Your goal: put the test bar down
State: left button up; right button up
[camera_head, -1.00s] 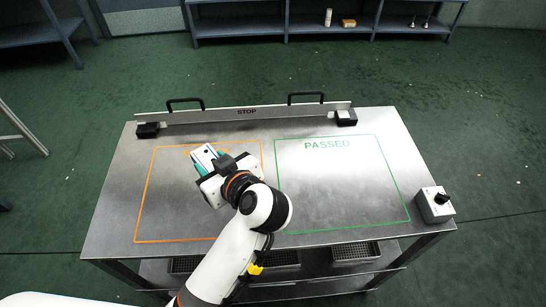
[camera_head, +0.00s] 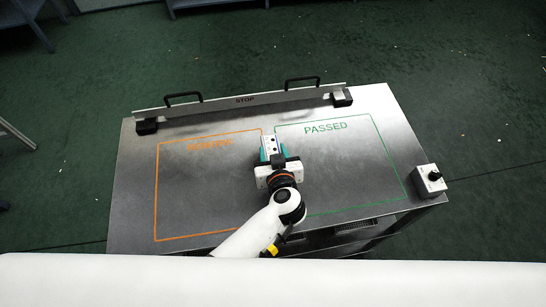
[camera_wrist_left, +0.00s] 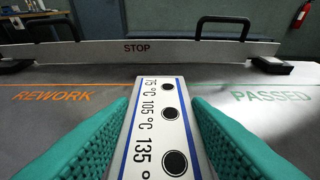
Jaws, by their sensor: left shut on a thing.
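The test bar (camera_wrist_left: 150,125) is a white bar with blue edges, printed temperatures in °C and black dots. In the head view the test bar (camera_head: 269,144) points toward the back of the steel table. My left gripper (camera_head: 270,158) is shut on it, with teal pads on both sides. The bar is over the strip between the orange REWORK outline (camera_head: 157,190) and the green PASSED outline (camera_head: 390,160). I cannot tell whether it touches the table. The near end of the bar is hidden by the gripper. My right gripper is not in view.
A metal STOP rail (camera_head: 240,101) with two black handles runs along the table's back edge, between black end blocks. A grey box with a black knob (camera_head: 429,180) sits at the right edge. Both outlined areas look empty.

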pick_arm(q)
notch_tip(320, 180, down, 2)
jog(key=shift+d+f, duration=0.1)
jog(key=shift+f, duration=0.15)
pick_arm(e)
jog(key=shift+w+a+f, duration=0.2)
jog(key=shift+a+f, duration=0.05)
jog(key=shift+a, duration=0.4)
pick_arm(q)
jog(key=o, duration=1.1)
jog(key=shift+o, duration=0.2)
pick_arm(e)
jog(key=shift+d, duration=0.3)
pick_arm(q)
jog(key=v, duration=1.2)
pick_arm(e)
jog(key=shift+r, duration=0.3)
